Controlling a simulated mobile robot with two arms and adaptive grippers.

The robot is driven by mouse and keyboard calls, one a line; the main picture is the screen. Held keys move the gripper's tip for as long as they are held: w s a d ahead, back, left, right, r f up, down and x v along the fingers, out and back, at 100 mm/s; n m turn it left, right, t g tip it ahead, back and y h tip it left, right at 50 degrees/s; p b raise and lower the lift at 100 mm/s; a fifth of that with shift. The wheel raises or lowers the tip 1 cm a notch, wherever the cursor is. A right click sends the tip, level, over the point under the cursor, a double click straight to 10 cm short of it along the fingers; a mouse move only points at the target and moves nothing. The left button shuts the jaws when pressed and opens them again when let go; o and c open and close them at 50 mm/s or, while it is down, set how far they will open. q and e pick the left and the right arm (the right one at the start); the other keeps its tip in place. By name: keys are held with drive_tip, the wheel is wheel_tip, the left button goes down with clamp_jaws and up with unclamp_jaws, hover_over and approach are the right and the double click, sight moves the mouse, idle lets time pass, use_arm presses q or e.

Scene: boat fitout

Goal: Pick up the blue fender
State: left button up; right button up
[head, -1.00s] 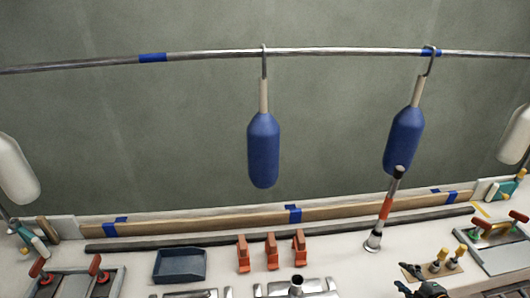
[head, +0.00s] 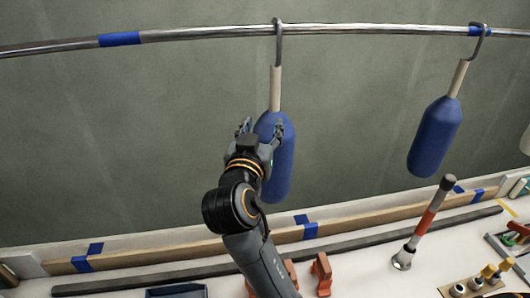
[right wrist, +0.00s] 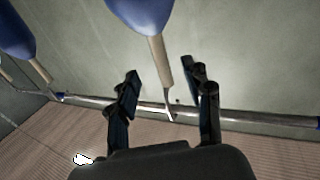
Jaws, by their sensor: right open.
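Two blue fenders hang by pale stems and hooks from a metal rail. The middle blue fender (head: 277,180) is partly hidden behind my right gripper (head: 262,128). The other blue fender (head: 434,138) hangs to the right, clear of the arm. My right gripper is open at the upper body of the middle fender. In the right wrist view, which shows things upside down, the middle fender's pale stem (right wrist: 160,62) appears between the open fingers (right wrist: 161,75), with no clear contact. The fender's blue body shows at the top. My left gripper is not in view.
The rail (head: 210,35) runs across above, with blue tape (head: 120,39) on it. The space between the two fenders is free.

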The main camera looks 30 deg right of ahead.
sight(274, 97)
drive_tip(key=p+x, duration=0.1)
drive_tip(key=x, duration=0.3)
drive_tip(key=r+p+x, duration=0.1)
drive_tip(key=x, duration=0.2)
drive_tip(key=shift+s+d+p, duration=0.1)
drive_tip(key=shift+p, duration=0.25)
drive_tip(key=shift+w+d+f, duration=0.15)
drive_tip(key=shift+w, duration=0.1)
drive_tip(key=shift+w+d, duration=0.1)
drive_tip(key=shift+d, duration=0.05)
drive_tip(key=shift+w+d+r+p, duration=0.7)
drive_tip(key=shift+w+p, duration=0.05)
drive_tip(key=shift+p, duration=0.45)
drive_tip(key=shift+p+x, duration=0.45)
drive_tip(key=shift+x, duration=0.75)
drive_tip(key=shift+w+d+f, duration=0.2)
drive_tip(key=shift+f, duration=0.05)
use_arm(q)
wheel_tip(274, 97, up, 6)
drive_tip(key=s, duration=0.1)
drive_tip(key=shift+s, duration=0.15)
